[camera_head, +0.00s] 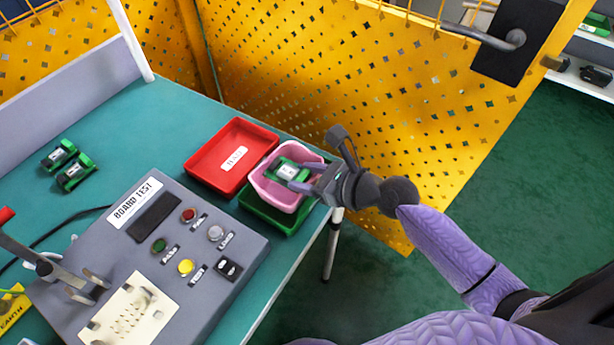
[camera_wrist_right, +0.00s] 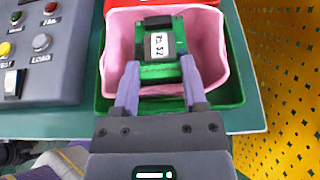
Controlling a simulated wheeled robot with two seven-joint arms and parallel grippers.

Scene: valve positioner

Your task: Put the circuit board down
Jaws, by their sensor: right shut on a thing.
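A green circuit board (camera_wrist_right: 160,66) with a white label and a dark part at its far edge is between the fingers of my right gripper (camera_wrist_right: 159,82). The gripper is shut on its near part. The board is over the pink bin (camera_wrist_right: 212,45); I cannot tell whether it touches the bin's floor. In the head view the same board (camera_head: 287,172) shows inside the pink bin's outline, with my right gripper (camera_head: 304,180) reaching in from the right. The pink bin sits in a green tray (camera_head: 267,217). My left gripper is not in view.
A red tray (camera_head: 212,158) marked BAD stands beside the pink bin. The grey BOARD TEST box (camera_head: 228,252) with buttons is in front. Two more green boards (camera_head: 68,165) lie at the table's left. A yellow perforated fence (camera_head: 340,110) stands close behind and right.

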